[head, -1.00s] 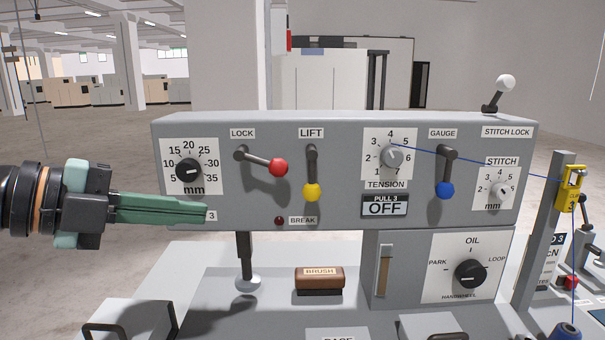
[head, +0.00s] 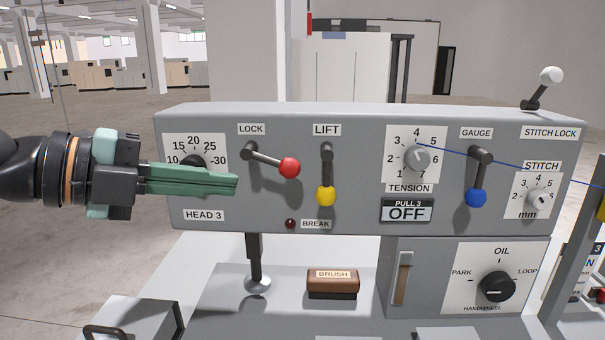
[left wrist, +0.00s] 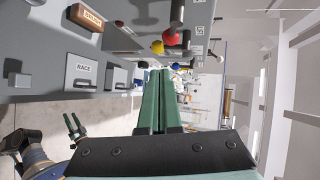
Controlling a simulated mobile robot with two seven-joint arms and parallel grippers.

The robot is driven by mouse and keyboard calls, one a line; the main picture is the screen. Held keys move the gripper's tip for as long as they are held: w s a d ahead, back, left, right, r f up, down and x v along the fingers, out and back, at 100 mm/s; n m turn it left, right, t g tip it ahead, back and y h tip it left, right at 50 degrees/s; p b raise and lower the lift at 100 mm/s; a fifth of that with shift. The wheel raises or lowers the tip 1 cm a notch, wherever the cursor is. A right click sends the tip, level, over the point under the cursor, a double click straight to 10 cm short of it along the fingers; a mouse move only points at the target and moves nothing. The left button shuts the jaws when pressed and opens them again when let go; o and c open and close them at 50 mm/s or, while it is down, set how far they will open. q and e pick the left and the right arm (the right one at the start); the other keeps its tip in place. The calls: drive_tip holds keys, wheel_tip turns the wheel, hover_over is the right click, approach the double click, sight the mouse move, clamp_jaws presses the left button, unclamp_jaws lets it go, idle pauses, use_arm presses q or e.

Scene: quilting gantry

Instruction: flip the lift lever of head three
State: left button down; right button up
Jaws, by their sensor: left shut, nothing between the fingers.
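The head 3 panel (head: 350,222) faces me. Its lift lever, with a yellow knob (head: 326,196), hangs straight down under the LIFT label (head: 327,130). In the left wrist view the yellow knob (left wrist: 157,47) shows beyond my fingertips. My left gripper (head: 236,183) is shut and empty, its green fingers pointing right.
The lock lever slants right between my left gripper and the lift lever. The gauge lever with a blue knob (head: 476,198) hangs at the right. A brush (head: 332,281) lies below the panel. A thread runs right from the tension dial (head: 417,158).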

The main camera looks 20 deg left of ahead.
use_arm(q)
drive_tip(key=p, duration=0.5)
approach(323, 185)
drive_tip(key=x, duration=0.5)
drive_tip(key=shift+w+d+f, duration=0.2)
drive_tip(key=shift+w+d, duration=0.3)
drive_tip(key=shift+w, duration=0.05)
drive_tip(key=shift+w, duration=0.1)
